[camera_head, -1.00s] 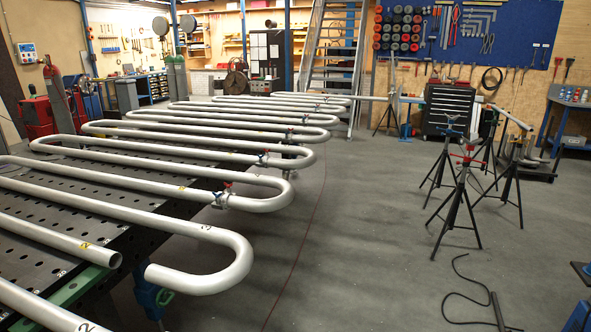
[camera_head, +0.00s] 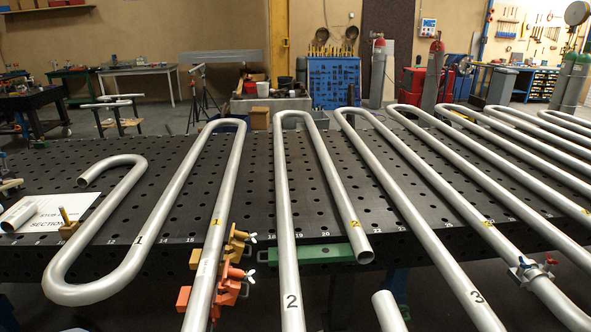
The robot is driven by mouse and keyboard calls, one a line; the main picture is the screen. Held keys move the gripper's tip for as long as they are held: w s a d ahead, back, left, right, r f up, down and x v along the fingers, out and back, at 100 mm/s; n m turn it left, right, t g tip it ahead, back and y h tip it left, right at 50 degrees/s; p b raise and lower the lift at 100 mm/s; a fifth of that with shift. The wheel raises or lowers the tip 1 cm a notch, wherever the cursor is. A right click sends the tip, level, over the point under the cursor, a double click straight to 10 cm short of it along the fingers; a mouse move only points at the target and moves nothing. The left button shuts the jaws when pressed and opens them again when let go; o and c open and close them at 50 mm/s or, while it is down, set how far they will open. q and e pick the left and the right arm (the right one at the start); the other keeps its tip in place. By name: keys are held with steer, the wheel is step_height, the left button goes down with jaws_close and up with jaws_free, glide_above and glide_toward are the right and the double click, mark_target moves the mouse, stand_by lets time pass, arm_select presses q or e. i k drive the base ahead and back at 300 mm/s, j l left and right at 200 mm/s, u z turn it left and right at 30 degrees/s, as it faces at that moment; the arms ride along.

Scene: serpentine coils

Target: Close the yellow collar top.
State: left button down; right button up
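A yellow collar (camera_head: 238,243) sits around the pipe marked 1 (camera_head: 212,255) at the table's front edge. Yellow parts show on both sides of the pipe, with a raised piece and a pale wing nut on the right. The pipe's upper surface looks bare between them, so the top appears swung open to the right. An orange collar (camera_head: 230,284) sits nearer on the same pipe, with a similar wing nut. Neither of my grippers is in view.
A black perforated table (camera_head: 330,190) carries several serpentine pipe coils. A green bar (camera_head: 320,254) lies at its front edge under an open pipe end (camera_head: 364,256). A white sheet (camera_head: 45,215) with a short pipe stub and a small yellow block (camera_head: 67,228) lies at left.

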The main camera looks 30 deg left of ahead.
mark_target(238, 246)
steer(key=i+l+u, duration=0.15)
steer(key=u, duration=0.3)
steer(key=i+l+u, duration=0.25)
steer(key=u, duration=0.2)
steer(key=i+l+u, duration=0.15)
steer(key=l+u, duration=0.15)
steer(key=u, duration=0.15)
steer(key=i+l+u, duration=0.1)
steer(key=l+u, duration=0.25)
steer(key=u, duration=0.15)
steer(key=l+u, duration=0.3)
steer(key=u, duration=0.15)
steer(key=j+u, duration=0.3)
steer(key=k+j+u, duration=0.1)
steer(key=j+u, duration=0.2)
steer(key=j, duration=0.15)
